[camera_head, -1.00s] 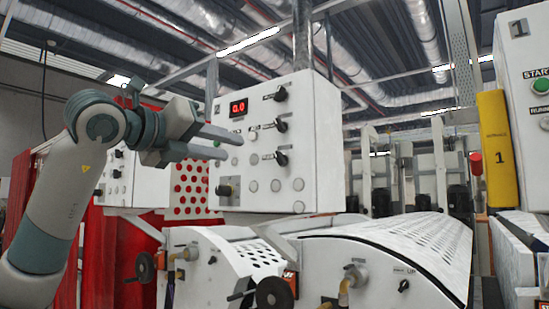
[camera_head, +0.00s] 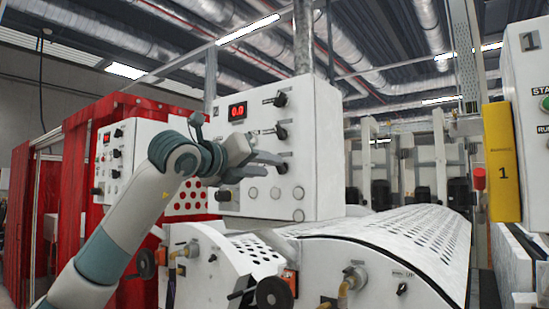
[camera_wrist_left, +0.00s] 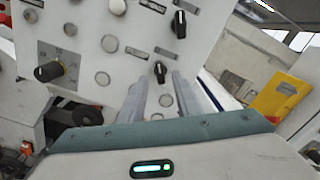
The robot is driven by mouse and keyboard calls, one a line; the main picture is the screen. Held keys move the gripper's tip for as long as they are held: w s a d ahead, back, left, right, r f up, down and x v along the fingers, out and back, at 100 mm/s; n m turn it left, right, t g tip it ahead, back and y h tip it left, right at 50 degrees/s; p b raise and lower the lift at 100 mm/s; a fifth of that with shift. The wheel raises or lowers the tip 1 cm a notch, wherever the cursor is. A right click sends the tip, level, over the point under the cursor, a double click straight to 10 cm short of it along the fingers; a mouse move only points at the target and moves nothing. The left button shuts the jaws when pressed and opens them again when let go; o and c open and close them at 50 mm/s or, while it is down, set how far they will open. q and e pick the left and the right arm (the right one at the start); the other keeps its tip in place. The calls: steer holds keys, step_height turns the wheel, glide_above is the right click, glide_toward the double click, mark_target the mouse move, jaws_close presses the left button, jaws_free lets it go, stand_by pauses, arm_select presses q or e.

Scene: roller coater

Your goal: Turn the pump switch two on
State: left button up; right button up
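A white control box (camera_head: 258,145) marked 2 has a red 0.0 display (camera_head: 238,111). Three black rotary switches stand in a column on its right side: top (camera_head: 281,99), middle (camera_head: 281,132) and bottom (camera_head: 281,167). Their labels are too small to read, so I cannot tell which is pump switch two. My left gripper (camera_head: 274,165) is open in front of the bottom switch. In the left wrist view the bottom switch (camera_wrist_left: 159,72) shows between and just beyond the fingertips (camera_wrist_left: 158,88); I see no grip on it. My right gripper is out of view.
Round buttons (camera_head: 253,194) sit beside and below the switches, with another black knob (camera_wrist_left: 48,71) at the lower left of the panel. White machine covers (camera_head: 400,240) with handwheels lie below. A yellow-edged panel marked 1 (camera_head: 502,165) stands at the right.

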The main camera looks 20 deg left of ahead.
mark_target(277, 167)
arm_select(q)
steer(key=shift+p+x, duration=0.65)
steer(key=shift+x, duration=1.25)
jaws_close()
